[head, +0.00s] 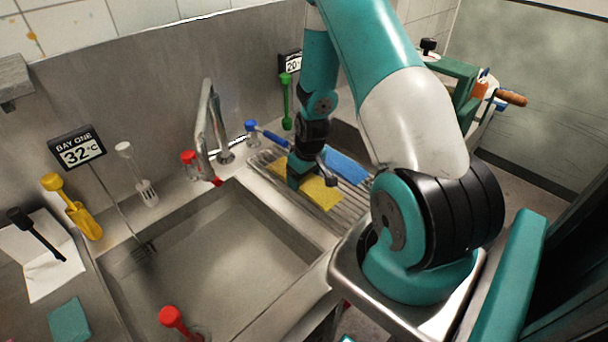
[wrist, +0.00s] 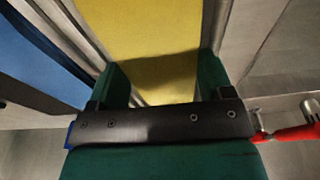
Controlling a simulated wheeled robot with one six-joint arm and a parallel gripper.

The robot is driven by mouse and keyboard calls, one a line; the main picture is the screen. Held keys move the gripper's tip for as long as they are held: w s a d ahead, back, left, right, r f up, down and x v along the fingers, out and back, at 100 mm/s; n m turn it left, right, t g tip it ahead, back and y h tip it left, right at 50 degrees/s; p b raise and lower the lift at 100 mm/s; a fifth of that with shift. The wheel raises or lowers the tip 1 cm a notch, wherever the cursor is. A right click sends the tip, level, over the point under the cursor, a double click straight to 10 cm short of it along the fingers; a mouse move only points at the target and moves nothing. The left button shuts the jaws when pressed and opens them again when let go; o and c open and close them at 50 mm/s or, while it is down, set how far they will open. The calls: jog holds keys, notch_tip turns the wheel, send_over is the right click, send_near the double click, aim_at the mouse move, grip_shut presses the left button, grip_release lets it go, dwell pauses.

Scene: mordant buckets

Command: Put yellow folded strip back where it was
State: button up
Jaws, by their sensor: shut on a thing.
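The yellow folded strip (head: 321,193) lies along the ribbed metal drainer between the sink basins, in the head view. My gripper (head: 301,172) is over it, pointing down, and covers part of its middle. In the wrist view the yellow strip (wrist: 150,35) runs between the two green fingers of my gripper (wrist: 163,85), which are shut on it. The part of the strip under the gripper's dark crossbar is hidden. I cannot tell whether the strip is lifted or still touches the drainer ribs.
A blue strip (head: 345,166) lies beside it on the drainer (head: 282,194). The tap (head: 211,125) and a blue-handled tool (head: 272,137) stand close by. A sink basin (head: 215,255) opens at left. A red handle (wrist: 290,134) shows at right in the wrist view.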

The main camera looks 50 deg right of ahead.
aim_at(308, 182)
jog(key=o, duration=1)
jog(key=shift+f, duration=0.1)
jog(key=shift+c, duration=0.2)
notch_tip(308, 182, up, 12)
jog(key=s+b, duration=0.2)
jog(key=b, duration=0.1)
jog(key=w+a+r+n+y, duration=0.15)
jog(key=a+r, duration=0.45)
jog(key=a, duration=0.6)
jog(key=s+a+r+n+y, duration=0.1)
jog(key=s+a+r+n, duration=0.1)
jog(key=s+a, duration=0.3)
jog(key=s+a+r+n+g, duration=0.1)
jog(key=s+a+r+n, duration=0.1)
jog(key=s+a+r, duration=0.3)
jog(key=s+a+r+n+y, duration=0.1)
jog(key=s+a+r+n, duration=0.1)
jog(key=s+a, duration=0.4)
jog(key=a+r, duration=0.1)
jog(key=a, duration=0.3)
jog(key=shift+s+a+r+g+y, duration=0.2)
jog(key=shift+s+r+g+y, duration=0.15)
jog(key=shift+s+r+g, duration=0.05)
